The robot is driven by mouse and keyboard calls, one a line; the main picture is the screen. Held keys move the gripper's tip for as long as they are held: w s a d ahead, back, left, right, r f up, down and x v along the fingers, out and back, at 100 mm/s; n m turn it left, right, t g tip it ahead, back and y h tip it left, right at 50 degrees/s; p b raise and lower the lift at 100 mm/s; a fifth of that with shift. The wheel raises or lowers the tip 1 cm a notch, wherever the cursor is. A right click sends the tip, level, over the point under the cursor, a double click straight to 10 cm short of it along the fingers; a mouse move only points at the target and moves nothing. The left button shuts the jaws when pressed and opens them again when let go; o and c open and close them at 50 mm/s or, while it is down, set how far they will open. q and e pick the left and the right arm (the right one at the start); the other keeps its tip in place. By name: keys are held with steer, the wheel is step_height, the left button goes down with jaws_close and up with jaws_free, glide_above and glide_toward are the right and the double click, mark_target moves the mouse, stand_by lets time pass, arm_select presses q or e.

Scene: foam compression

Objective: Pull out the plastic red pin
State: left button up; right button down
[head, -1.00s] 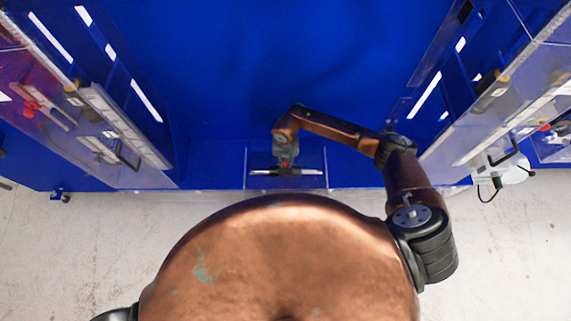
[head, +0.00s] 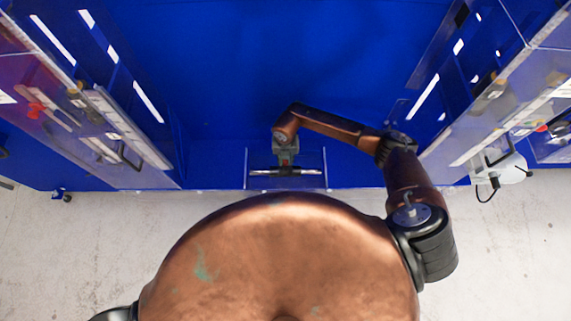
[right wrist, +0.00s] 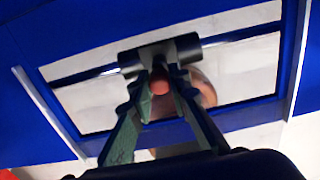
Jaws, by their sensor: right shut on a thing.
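How deep the pin sits in the fitting is hidden by the fingers. My left gripper is not in view.
The rod spans a rectangular opening in a blue structure (head: 270,70). Clear panels with handles stand at the left (head: 100,125) and right (head: 500,115). A white device (head: 500,168) hangs at the right. The pale floor (head: 80,250) in front is clear.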

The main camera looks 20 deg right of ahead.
mark_target(285, 161)
steer(key=shift+r+p, duration=0.65)
steer(key=shift+r, duration=0.25)
stand_by(0.3)
steer(key=shift+r+p, duration=1.75)
steer(key=shift+r, duration=0.65)
